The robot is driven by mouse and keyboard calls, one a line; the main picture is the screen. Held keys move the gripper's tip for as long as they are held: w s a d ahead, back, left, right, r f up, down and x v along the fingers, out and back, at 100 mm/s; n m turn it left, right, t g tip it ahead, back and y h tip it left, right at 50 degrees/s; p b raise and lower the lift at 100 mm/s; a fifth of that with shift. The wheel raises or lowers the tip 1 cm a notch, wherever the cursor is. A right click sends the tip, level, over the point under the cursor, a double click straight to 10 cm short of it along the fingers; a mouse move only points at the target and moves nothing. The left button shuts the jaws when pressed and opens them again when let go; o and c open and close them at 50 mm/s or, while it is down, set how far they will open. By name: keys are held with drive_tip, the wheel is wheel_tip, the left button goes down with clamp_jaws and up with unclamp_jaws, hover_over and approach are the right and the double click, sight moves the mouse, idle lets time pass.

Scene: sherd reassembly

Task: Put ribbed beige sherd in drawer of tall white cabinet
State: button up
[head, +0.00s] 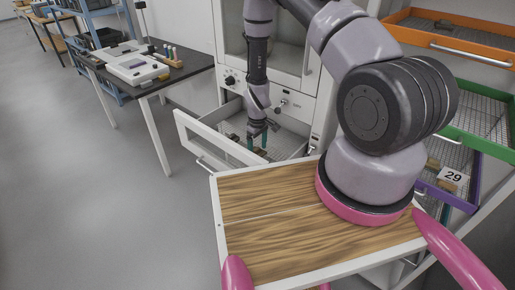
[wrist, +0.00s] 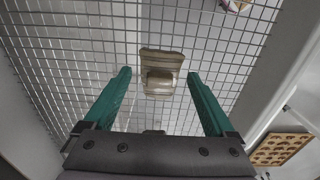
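The ribbed beige sherd (wrist: 162,74) lies on the wire-mesh floor of the drawer (head: 194,146), which is pulled out from the tall white cabinet (head: 322,104). My gripper (head: 257,143) reaches down into this drawer. In the wrist view, its two green fingers (wrist: 159,74) are spread wide, one on each side of the sherd, with a visible gap on both sides. The sherd appears free of the fingers. In the head view the fingers partly hide what lies around them.
Another small sherd (wrist: 236,5) lies on the mesh at the top edge of the wrist view. Mesh drawers with orange (head: 452,42), green (head: 474,146) and purple (head: 447,193) fronts stand at right. A dark table (head: 182,77) with a white device stands left. Floor is clear at left.

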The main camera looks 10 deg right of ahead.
drive_tip(key=shift+r, duration=0.1)
wheel_tip(320, 180, up, 12)
drive_tip(key=r, duration=0.1)
wheel_tip(320, 180, up, 14)
drive_tip(key=m+t, duration=0.2)
drive_tip(key=m, duration=0.1)
hover_over(258, 149)
drive_tip(key=w, duration=0.1)
wheel_tip(258, 149, up, 14)
drive_tip(key=s+d+m+t+y, duration=0.1)
drive_tip(key=s+d+m, duration=0.1)
drive_tip(key=s, duration=0.1)
drive_tip(key=s+d+r+m+t, duration=0.1)
drive_tip(key=s+r+m+t, duration=0.1)
drive_tip(key=s+r, duration=0.7)
drive_tip(key=s+d+r+m+t+y, duration=0.1)
drive_tip(key=s+r+m, duration=0.3)
drive_tip(key=s+r, duration=0.5)
drive_tip(key=shift+s+d+r+t, duration=0.2)
drive_tip(key=shift+s+d+t, duration=0.4)
drive_tip(key=shift+s+d, duration=0.2)
drive_tip(key=shift+c, duration=0.3)
